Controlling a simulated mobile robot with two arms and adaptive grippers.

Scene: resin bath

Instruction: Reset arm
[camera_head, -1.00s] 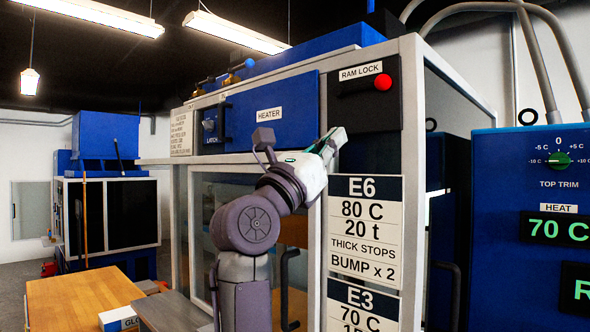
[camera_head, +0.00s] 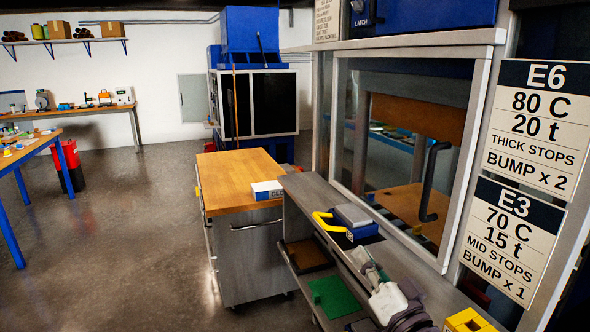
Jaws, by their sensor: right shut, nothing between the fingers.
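My right gripper (camera_head: 368,264) is low at the right of the head view, with its arm coming in from the bottom edge. It is shut and empty. Its fingertips point up and left over the grey metal shelf in front of the press, just below a blue-grey block with a yellow handle (camera_head: 350,222). I cannot tell whether the fingers touch the shelf. My left gripper is not in view.
A wooden-topped cart (camera_head: 235,180) holds a box (camera_head: 267,190). A yellow block (camera_head: 468,321) is near the bottom edge.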

